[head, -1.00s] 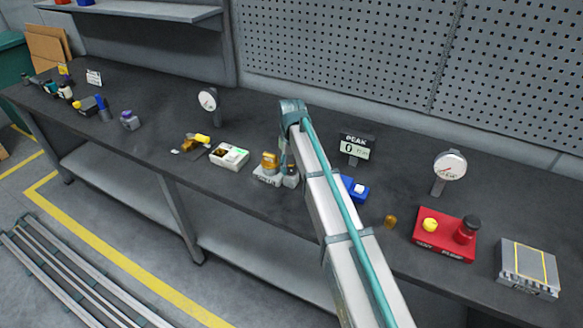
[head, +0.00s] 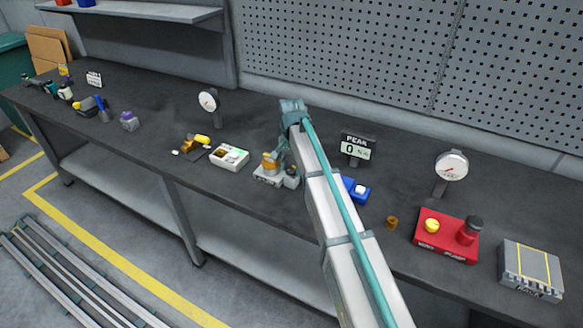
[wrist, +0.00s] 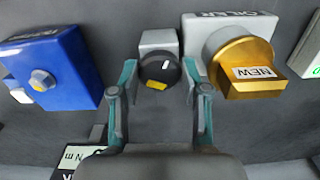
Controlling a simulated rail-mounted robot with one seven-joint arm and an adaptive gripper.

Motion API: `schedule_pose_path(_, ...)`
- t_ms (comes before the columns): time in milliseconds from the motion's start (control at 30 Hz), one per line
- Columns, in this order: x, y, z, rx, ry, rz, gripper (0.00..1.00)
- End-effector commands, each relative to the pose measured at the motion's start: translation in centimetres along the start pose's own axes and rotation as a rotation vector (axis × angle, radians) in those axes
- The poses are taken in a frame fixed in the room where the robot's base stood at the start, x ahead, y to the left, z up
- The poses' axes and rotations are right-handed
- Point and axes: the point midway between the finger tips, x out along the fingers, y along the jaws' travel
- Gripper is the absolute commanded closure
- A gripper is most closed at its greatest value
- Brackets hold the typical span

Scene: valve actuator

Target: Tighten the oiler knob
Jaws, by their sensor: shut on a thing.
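The oiler's grey base (wrist: 235,22) bears upside-down lettering in the wrist view and stands on the bench in the head view (head: 267,180). A dark round knob (wrist: 160,69) with a white mark and a yellow patch sits by a grey block beside it. My gripper (wrist: 159,72) has one teal finger on each side of this knob and is shut on it. Any gap at the fingertips is hard to see. A brass part (wrist: 247,65) labelled NEW is just right of the right finger. In the head view my gripper (head: 283,158) partly hides the oiler.
A blue box (wrist: 52,68) with a grey knob stands left of my gripper in the wrist view. In the head view, a PEAK display (head: 356,148) reading 0 stands behind. A white tray (head: 229,157) lies left, and a red block (head: 445,240) stands right.

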Motion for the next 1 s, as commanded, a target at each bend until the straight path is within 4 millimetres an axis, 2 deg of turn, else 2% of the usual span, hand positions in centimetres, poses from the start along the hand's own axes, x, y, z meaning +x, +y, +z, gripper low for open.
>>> schedule_pose_path(600,-0.02,-0.12,-0.09,0.584,0.002,-0.001,0.89)
schedule_pose_path(1000,-0.04,-0.15,-0.13,0.876,0.002,-0.002,0.89)
